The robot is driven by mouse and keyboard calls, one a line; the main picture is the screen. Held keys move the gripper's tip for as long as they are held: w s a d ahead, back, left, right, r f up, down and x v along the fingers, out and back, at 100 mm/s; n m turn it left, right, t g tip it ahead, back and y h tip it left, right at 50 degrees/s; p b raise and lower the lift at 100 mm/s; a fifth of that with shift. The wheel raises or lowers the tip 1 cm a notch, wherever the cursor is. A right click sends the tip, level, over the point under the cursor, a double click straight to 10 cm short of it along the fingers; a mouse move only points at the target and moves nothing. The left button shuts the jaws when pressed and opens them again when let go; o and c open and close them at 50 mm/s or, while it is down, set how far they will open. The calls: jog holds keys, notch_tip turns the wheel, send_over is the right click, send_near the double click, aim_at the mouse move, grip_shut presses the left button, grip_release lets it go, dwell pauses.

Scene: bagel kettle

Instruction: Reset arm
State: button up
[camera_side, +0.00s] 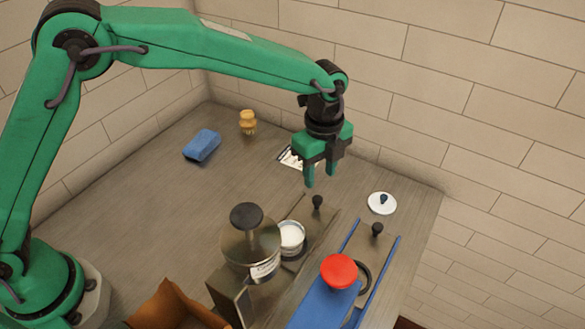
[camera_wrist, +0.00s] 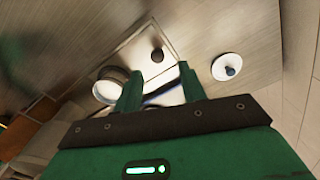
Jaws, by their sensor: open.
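My green arm reaches over the table from the left in the side view. My gripper (camera_side: 320,180) hangs above the back part of the table with its fingers pointing down. Its two fingers are apart and nothing is between them. In the wrist view my gripper (camera_wrist: 157,82) shows as two green fingers with a gap between them. Below it are a white-topped canister (camera_side: 291,236) and a round white lid with a dark knob (camera_side: 382,203). The lid also shows in the wrist view (camera_wrist: 227,67), right of the fingers.
A blue sponge (camera_side: 202,145), a wooden brush (camera_side: 248,121) and a card (camera_side: 291,157) lie at the back. The left-middle table is clear.

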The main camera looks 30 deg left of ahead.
jog(key=s+a+r+n+t, duration=0.1)
jog(key=s+a+r+n, duration=0.35)
jog(key=a+r, duration=0.3)
jog(key=s+a+r+n+t, duration=0.1)
jog(key=s+a+r+n, duration=0.2)
jog(key=a+r+n, duration=0.5)
jog(key=s+a+n+t, duration=0.3)
jog(key=s+a+n, duration=0.7)
jog(key=s, duration=0.6)
jog(key=a+f, duration=0.1)
jog(key=a, duration=0.1)
jog(key=shift+s+a+t, duration=0.3)
jog(key=shift+a, duration=0.1)
